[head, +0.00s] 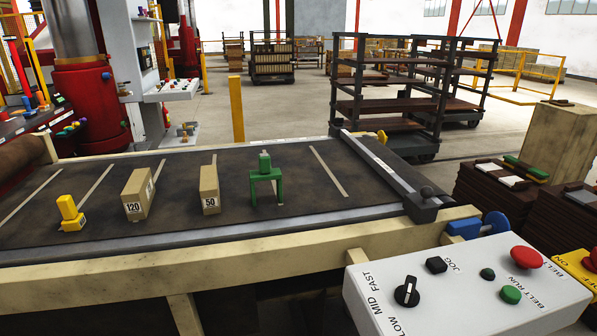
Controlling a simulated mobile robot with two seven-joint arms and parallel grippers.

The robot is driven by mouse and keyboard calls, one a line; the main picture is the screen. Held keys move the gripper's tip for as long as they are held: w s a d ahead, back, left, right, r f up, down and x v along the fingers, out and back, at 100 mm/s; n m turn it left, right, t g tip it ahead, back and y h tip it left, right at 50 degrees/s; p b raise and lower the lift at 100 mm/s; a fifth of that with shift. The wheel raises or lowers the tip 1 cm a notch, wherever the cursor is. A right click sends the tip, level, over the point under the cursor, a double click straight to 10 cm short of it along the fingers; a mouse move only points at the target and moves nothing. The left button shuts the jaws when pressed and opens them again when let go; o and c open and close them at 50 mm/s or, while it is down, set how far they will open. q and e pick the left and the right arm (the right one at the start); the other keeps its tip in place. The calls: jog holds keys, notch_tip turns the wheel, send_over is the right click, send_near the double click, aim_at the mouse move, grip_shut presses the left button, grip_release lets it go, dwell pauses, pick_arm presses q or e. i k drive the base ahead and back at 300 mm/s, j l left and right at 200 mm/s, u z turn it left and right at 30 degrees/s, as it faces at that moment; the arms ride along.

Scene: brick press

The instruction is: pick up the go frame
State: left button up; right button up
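A green frame (279,187), which I take to be the go frame, stands upright on the dark conveyor belt (260,222), right of the middle of its near part. It has a flat top bar and legs. A small green block shows above its top bar; I cannot tell whether it is a handle or a separate part. The frame stands apart from the two bricks to its left. Neither of my grippers is in view.
On the belt stand a brick marked 50 (209,189), a brick marked 120 (139,194) and a yellow piece (70,213). A control box (465,290) with a dial and buttons is at the front right. A dark end bar (390,172) crosses the belt's right end.

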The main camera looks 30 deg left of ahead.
aim_at(265, 172)
jog(key=u, duration=1.4)
